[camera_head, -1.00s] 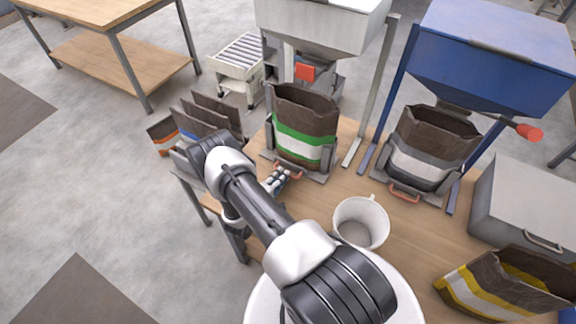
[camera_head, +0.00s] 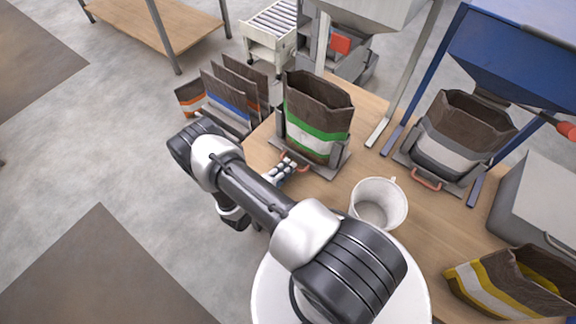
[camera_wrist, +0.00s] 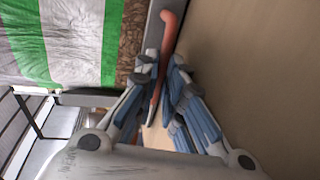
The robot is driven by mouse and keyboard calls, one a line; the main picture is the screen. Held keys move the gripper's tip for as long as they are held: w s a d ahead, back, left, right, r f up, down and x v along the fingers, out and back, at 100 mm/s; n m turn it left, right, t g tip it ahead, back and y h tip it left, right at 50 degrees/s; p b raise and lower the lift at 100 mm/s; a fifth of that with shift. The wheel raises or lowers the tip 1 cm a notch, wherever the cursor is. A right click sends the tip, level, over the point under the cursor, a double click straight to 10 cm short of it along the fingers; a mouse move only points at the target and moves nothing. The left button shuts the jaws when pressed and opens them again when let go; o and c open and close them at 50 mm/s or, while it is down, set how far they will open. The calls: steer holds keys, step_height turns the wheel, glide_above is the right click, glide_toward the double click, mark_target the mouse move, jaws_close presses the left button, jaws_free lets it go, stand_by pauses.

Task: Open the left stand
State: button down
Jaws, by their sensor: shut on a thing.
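The left stand (camera_head: 331,166) is a grey frame on the wooden table, below the white hopper. It holds an upright brown bag with green and white bands (camera_head: 318,112), its top open. The stand's red handle (camera_head: 295,161) is at its front edge. In the wrist view the red handle (camera_wrist: 166,62) runs between my fingers. My gripper (camera_head: 284,169) is shut on it; it also shows in the wrist view (camera_wrist: 160,85). The striped bag (camera_wrist: 62,45) and the stand's grey edge (camera_wrist: 155,25) lie just left of the fingers there.
A white bucket (camera_head: 379,205) stands right of my arm. The right stand (camera_head: 410,160) holds a grey-banded bag (camera_head: 460,130) under the blue hopper (camera_head: 520,60). Several folded bags (camera_head: 230,95) stand at left. A yellow-banded bag (camera_head: 510,285) and grey box (camera_head: 540,205) are at right.

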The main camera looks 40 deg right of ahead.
steer(key=c, duration=2)
jaws_free()
steer(key=shift+o, duration=0.2)
steer(key=v, duration=1.2)
steer(key=shift+a, duration=0.1)
